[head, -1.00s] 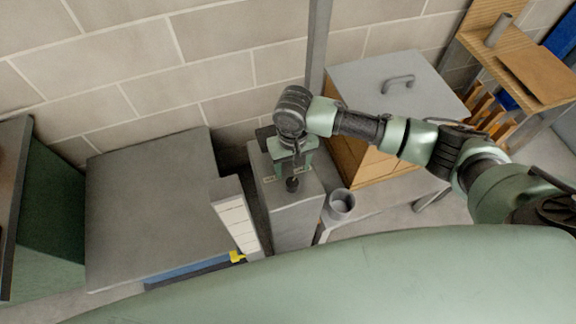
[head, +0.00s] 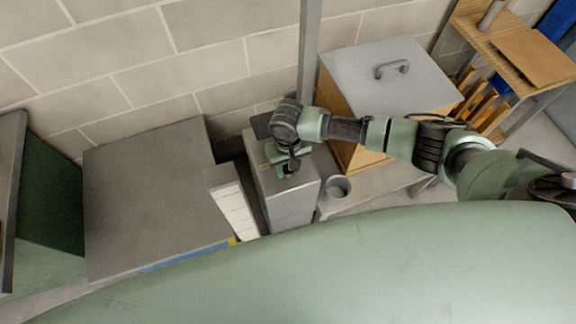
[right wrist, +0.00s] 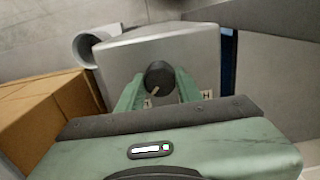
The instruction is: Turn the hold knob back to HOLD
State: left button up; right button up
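The hold knob (right wrist: 159,76) is a dark round knob on top of a grey pedestal (head: 293,206). A pale mark on it points down and slightly left in the right wrist view. A white label (right wrist: 207,94) with a letter like H shows right of it, partly hidden by a finger. My right gripper (right wrist: 159,80) is over the pedestal, its two green fingers open on either side of the knob. I cannot tell whether they touch it. In the head view the right gripper (head: 289,160) mostly covers the knob. My left gripper is not in view.
A grey cup (head: 337,187) stands right of the pedestal, and a wooden cabinet with a grey lid (head: 365,80) behind it. A white block (head: 232,203) and a large grey-topped box (head: 150,195) stand left. A brick wall and a grey post are behind.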

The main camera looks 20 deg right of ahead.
grip_shut()
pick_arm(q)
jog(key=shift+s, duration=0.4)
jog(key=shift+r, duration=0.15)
pick_arm(e)
jog(key=shift+r, duration=0.1)
jog(key=n+p, duration=0.2)
jog(key=n, duration=0.1)
jog(key=shift+r, duration=0.1)
jog(key=n+p, duration=0.1)
jog(key=n, duration=0.3)
jog(key=shift+n+p, duration=0.3)
jog(key=shift+p, duration=0.1)
jog(key=n+p, duration=0.1)
jog(key=n, duration=0.4)
jog(key=shift+w, duration=0.1)
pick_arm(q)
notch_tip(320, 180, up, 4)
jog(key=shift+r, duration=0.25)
pick_arm(e)
jog(key=n, duration=0.5)
jog(key=shift+n, duration=0.3)
